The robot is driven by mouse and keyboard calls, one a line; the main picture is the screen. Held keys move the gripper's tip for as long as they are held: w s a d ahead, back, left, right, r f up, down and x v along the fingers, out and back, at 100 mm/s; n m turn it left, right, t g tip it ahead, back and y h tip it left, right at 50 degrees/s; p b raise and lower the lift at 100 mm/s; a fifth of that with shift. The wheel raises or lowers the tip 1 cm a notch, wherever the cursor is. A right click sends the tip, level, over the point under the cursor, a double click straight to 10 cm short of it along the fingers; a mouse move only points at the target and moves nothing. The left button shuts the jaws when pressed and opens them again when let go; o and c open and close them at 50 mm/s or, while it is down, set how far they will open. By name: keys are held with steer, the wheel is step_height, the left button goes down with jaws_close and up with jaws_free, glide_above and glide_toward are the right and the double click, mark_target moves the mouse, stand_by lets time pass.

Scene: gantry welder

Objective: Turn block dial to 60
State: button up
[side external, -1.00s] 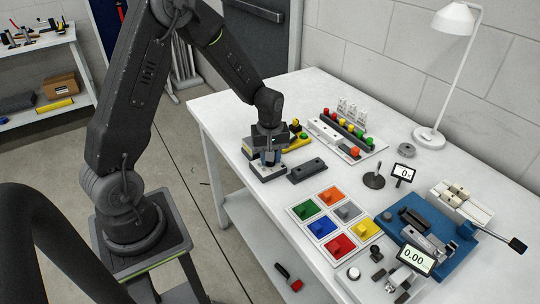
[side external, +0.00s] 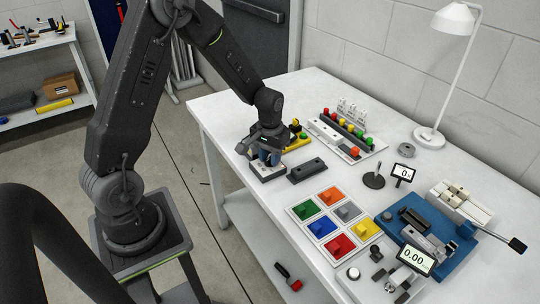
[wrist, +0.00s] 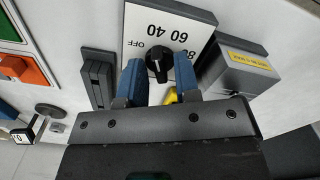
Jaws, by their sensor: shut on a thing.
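The block dial is a pale plate (wrist: 185,28) with printed marks, among them 60, 40 and OFF, and a black knob (wrist: 158,63). In the wrist view the knob sits between the two blue fingers of my gripper (wrist: 158,82), which is shut on it. A small light mark shows on the knob, but which number it points at is unclear. In the side external view my gripper (side external: 268,158) is down at the dial's block (side external: 270,175) near the table's far left edge. The gripper hides part of the plate's lettering.
A dark bar (side external: 307,171) lies close beside the dial. A grey box with a yellow label (wrist: 240,70) stands just right of it in the wrist view. A button strip (side external: 345,137) and coloured tiles (side external: 323,226) are farther off.

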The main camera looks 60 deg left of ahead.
steer(key=m, duration=0.4)
steer(key=shift+m, duration=2.6)
steer(key=o, duration=0.6)
steer(key=shift+r, duration=0.1)
step_height(320, 180, up, 14)
steer(key=shift+f, duration=0.15)
